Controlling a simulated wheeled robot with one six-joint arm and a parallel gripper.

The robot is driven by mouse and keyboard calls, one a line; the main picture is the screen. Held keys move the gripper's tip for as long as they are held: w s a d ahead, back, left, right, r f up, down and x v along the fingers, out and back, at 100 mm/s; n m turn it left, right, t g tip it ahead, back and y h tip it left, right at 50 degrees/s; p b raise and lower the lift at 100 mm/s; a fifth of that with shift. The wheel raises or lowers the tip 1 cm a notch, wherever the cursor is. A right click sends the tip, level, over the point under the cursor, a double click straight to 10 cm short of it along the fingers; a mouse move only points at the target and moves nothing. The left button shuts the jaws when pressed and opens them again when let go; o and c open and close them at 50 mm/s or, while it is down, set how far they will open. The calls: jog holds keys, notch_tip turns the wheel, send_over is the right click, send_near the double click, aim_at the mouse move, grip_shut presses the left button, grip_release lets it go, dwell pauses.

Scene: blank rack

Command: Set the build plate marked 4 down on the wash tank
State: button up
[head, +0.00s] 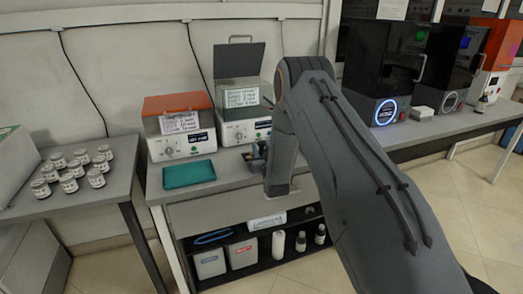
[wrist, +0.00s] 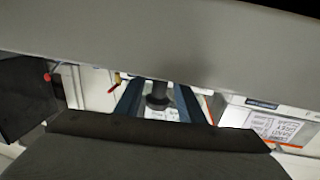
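My gripper (head: 256,151) is partly hidden behind my arm in the head view, over the bench by the grey-lidded unit. In the wrist view its two blue fingers (wrist: 157,100) stand either side of a dark stem (wrist: 157,90). I cannot tell whether they touch it. A wide grey surface (wrist: 160,40) covers the fingertips' far end. I cannot tell whether it is the build plate. No mark 4 is readable. A white unit with its grey lid raised (head: 242,124) stands on the bench. It may be the wash tank, but its label is too small to read.
An orange-lidded unit (head: 180,127) stands left of the grey-lidded one. A green tray (head: 189,174) lies in front of it. Several jars (head: 76,169) stand on the left table. Dark printers (head: 383,70) stand at right. A lower shelf holds bins (head: 242,253) and bottles.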

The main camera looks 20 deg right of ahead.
jog(key=shift+r, duration=0.2)
jog(key=s+a+r+g, duration=0.2)
jog(key=s+g, duration=0.3)
jog(key=s, duration=1.1)
jog(key=s+a+r+g+b, duration=0.1)
jog(key=s+g, duration=0.5)
jog(key=s, duration=1.1)
jog(key=s+a+r+g+y, duration=0.1)
jog(key=s+a+r+g, duration=0.3)
jog(key=s, duration=1.2)
jog(key=shift+s+a+n+g, duration=0.3)
jog(key=shift+n+g, duration=0.1)
jog(key=shift+g, duration=0.8)
jog(key=shift+s, duration=0.25)
jog(key=shift+c, duration=0.4)
jog(key=shift+d, duration=0.1)
